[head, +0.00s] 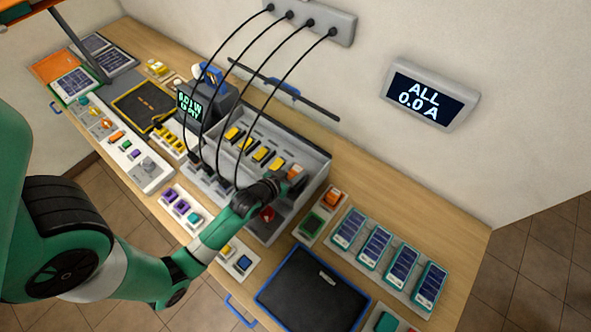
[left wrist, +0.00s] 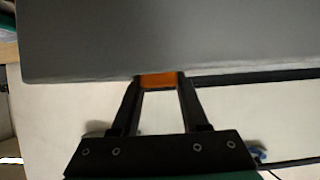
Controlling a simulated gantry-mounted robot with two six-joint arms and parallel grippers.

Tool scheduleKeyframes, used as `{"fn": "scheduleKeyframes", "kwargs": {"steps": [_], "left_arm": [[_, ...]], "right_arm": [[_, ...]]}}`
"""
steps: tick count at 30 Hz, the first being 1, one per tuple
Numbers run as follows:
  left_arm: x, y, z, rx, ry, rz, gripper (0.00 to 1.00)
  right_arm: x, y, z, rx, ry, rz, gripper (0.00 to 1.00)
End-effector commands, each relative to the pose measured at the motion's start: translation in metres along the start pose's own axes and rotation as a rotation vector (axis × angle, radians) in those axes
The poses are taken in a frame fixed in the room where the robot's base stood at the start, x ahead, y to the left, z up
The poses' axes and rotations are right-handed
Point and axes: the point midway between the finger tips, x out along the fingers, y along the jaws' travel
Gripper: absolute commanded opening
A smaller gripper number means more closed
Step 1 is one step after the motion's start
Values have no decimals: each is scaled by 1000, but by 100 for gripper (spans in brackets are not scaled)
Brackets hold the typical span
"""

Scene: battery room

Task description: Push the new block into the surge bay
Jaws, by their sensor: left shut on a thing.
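My left gripper (head: 284,182) is at the right end of the open grey rack (head: 318,158). It is shut on an orange block (head: 295,171), probably the new block. The left wrist view shows the orange block (left wrist: 157,80) between the fingertips (left wrist: 157,84), its far part hidden by a large grey surface (left wrist: 160,40). I cannot tell how deep the block sits, or which bay is the surge bay. Several yellow-topped blocks (head: 254,153) stand in a row in the rack, left of the gripper. My right gripper is not in view.
Black cables (head: 287,80) hang from a wall strip (head: 320,18) into the rack. Another orange block (head: 333,196) and a green block (head: 312,223) sit in a small tray to the right. A black mat (head: 312,290) lies in front. A wall display (head: 430,92) reads "ALL 0.0 A".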

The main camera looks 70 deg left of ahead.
Motion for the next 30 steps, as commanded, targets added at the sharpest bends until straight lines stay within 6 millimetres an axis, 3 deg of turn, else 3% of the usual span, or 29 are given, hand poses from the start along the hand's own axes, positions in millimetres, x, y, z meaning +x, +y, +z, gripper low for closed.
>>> {"fn": "scheduleKeyframes", "kwargs": {"steps": [8, 9, 11, 20, 30], "left_arm": [[3, 0, 5, 0, 1, 0, 0], [3, 0, 5, 0, 1, 0, 48], [3, 0, 4, 0, 1, 0, 57], [1, 0, 5, 0, -1, 0, 57], [-29, 0, 2, 0, -2, 0, 57]], "right_arm": [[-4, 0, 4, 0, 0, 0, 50], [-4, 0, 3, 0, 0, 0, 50], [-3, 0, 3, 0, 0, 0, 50], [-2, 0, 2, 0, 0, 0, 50], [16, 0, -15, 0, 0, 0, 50]]}}
